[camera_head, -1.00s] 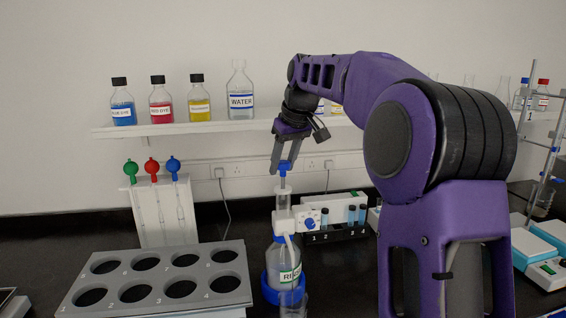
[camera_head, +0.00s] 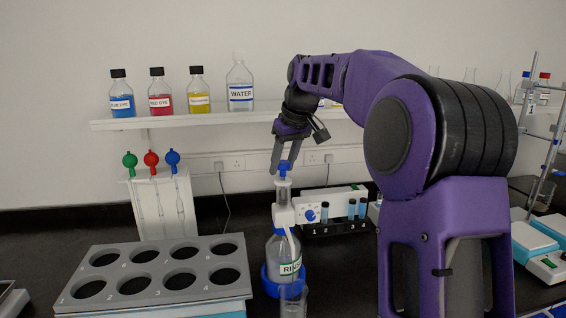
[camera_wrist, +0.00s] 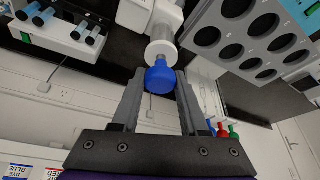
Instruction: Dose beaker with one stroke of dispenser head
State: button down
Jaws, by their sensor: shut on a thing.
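The dispenser head (camera_head: 283,216) is white and sits on a clear bottle (camera_head: 280,248) with a green-edged label, standing in a blue ring-shaped holder (camera_head: 270,284). A blue knob (camera_head: 284,166) tops its plunger. My gripper (camera_head: 279,169) points down from above with its fingers shut on this knob. In the wrist view the knob (camera_wrist: 160,77) shows between the two fingertips, with the white head beyond it. A clear glass beaker (camera_head: 293,302) stands in front of the bottle, partly cut off by the lower frame edge; its contents cannot be told.
A grey rack (camera_head: 165,250) with numbered round holes lies at left. A small vial block (camera_head: 338,229) stands right of the dispenser. A white stand (camera_head: 165,208) with three coloured bulbs is behind. A shelf (camera_head: 190,121) carries labelled bottles. My arm hides the right middle.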

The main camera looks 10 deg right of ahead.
jog(key=shift+f, duration=0.45)
jog(key=shift+c, duration=1.8)
grip_release()
